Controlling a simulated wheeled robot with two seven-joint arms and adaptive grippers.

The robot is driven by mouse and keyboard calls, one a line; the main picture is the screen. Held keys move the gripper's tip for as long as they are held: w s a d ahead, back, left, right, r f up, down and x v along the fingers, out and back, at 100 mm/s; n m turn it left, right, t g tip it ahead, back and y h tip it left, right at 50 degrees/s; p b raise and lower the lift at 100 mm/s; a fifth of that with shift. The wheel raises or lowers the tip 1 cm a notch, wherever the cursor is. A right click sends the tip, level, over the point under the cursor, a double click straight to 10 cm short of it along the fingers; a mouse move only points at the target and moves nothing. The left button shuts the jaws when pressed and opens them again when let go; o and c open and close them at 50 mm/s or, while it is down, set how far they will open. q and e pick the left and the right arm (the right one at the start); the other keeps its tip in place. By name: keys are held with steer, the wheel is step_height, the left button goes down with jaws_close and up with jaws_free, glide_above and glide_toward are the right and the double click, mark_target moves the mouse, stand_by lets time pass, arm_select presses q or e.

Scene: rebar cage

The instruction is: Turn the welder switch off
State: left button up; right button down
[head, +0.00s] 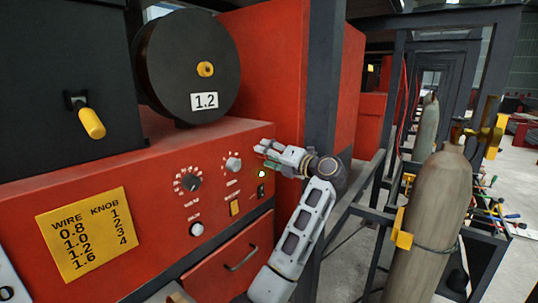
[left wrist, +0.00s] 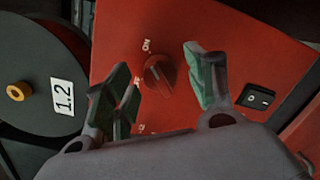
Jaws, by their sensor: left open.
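In the left wrist view a red rotary switch (left wrist: 160,75) stands on the red welder panel (left wrist: 215,25), with an "ON" label beside it and other marks partly hidden by a finger. Its exact setting is hard to read. My left gripper (left wrist: 158,82) is open, its green-padded fingers on either side of the switch in this view; I cannot tell whether they touch it. In the head view my left gripper (head: 266,154) is at the right end of the welder front (head: 140,165) and hides the switch. My right gripper is not in view.
A black rocker switch (left wrist: 258,97) sits right of the fingers. A dark post (head: 322,80) and gas cylinder (head: 437,215) stand right.

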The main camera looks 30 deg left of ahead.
arm_select(q)
steer(key=shift+c, duration=0.3)
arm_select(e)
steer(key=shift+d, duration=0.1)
arm_select(q)
steer(key=c, duration=1)
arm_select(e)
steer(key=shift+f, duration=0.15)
